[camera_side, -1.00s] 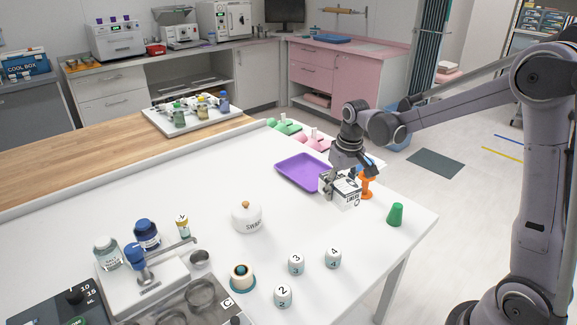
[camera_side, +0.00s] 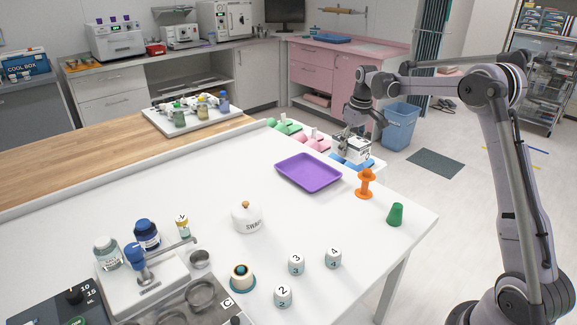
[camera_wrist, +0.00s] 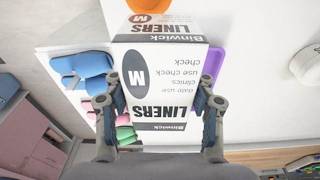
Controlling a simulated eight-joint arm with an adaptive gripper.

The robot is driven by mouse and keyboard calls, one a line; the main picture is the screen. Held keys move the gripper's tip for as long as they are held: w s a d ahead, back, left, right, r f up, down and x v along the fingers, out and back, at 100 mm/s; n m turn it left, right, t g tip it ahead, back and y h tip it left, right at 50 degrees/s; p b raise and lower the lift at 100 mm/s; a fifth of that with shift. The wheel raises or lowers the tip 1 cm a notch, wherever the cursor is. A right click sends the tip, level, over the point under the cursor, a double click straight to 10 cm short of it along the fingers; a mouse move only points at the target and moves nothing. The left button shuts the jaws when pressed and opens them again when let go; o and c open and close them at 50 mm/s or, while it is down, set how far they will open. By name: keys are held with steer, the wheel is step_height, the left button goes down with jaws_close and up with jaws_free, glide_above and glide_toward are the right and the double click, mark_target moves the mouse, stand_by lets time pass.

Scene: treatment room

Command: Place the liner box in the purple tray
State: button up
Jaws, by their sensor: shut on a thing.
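The liner box (camera_side: 350,148) is white with dark lettering. It shows large in the wrist view (camera_wrist: 162,85), with the fingers of my gripper (camera_wrist: 157,112) on both its sides. My gripper (camera_side: 358,128) is shut on the box and holds it up beyond the far right corner of the purple tray (camera_side: 309,172), near the blue slippers. The tray is empty and lies flat on the white table. In the wrist view a strip of the purple tray (camera_wrist: 214,62) shows beside the box; the box hides part of it.
An orange stand (camera_side: 366,184) and a green cup (camera_side: 396,214) stand right of the tray. Blue (camera_side: 352,162), pink (camera_side: 318,141) and green (camera_side: 287,126) slippers lie beyond the table's far edge. A white lidded jar (camera_side: 246,217) stands left.

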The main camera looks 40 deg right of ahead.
steer(key=w+d, duration=0.1)
steer(key=d, duration=0.1)
steer(key=shift+w+d+f, duration=0.2)
steer(key=shift+w+d, duration=0.2)
steer(key=shift+w+a+f, duration=0.15)
steer(key=shift+w+f, duration=0.05)
steer(key=shift+w, duration=0.05)
glide_above(313, 177)
step_height(313, 177, down, 7)
steer(key=shift+s+r, duration=0.1)
steer(key=shift+r, duration=0.1)
steer(key=shift+f, duration=2)
steer(key=shift+f, duration=0.15)
steer(key=o, duration=1.3)
